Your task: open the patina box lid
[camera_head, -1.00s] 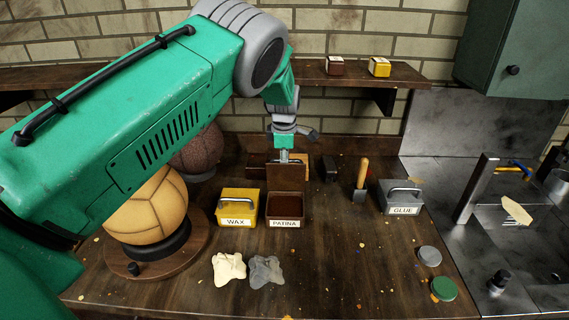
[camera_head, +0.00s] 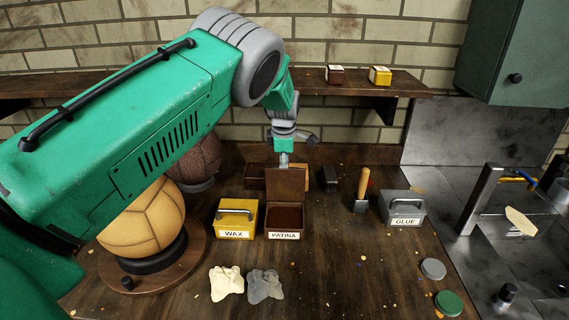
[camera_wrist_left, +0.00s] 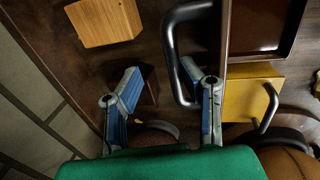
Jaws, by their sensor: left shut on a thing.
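The brown patina box (camera_head: 284,236) stands on the bench, its front labelled PATINA and its dark inside showing. Its lid (camera_head: 286,184) stands up at the back edge of the box, so the box is open. In the wrist view the lid shows nearly edge-on (camera_wrist_left: 224,40) with its dark curved handle (camera_wrist_left: 172,50). My left gripper (camera_wrist_left: 165,95) is at this handle, behind the lid, with the handle's lower end by the inner side of one finger. In the head view the lid hides the fingertips. My right gripper is out of view.
The yellow wax box (camera_head: 236,219) stands close left of the patina box. A grey glue box (camera_head: 402,206) and a wooden-handled tool (camera_head: 363,190) are to the right. A tan ball (camera_head: 146,222) sits on a stand at left. Two cloths (camera_head: 264,286) lie in front.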

